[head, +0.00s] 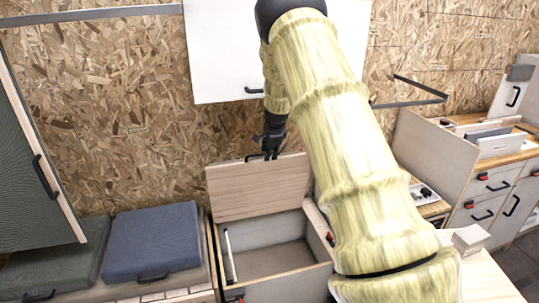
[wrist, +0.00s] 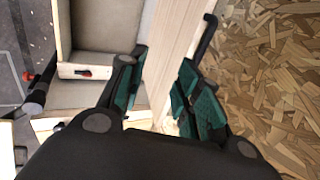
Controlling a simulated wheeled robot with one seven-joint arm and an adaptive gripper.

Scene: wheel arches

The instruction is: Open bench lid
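The bench lid (head: 257,190), a pale wood panel, stands raised and steeply tilted at the back of the bench box (head: 285,288). The box's empty grey interior shows below it. My gripper (head: 270,150) is at the lid's top edge, near its black handle. In the wrist view, my gripper (wrist: 163,88) has its green-padded fingers spread apart, with the lid (wrist: 172,35) seen between and beyond them. The black handle (wrist: 207,37) shows just past the right finger. Whether a finger touches the lid is unclear.
A blue-grey cushion (head: 152,240) lies on the bench at left, beside a darker green one. A white panel (head: 225,60) hangs above on the chipboard wall. Drawers and a counter (head: 490,195) stand at right. My arm hides part of the right side.

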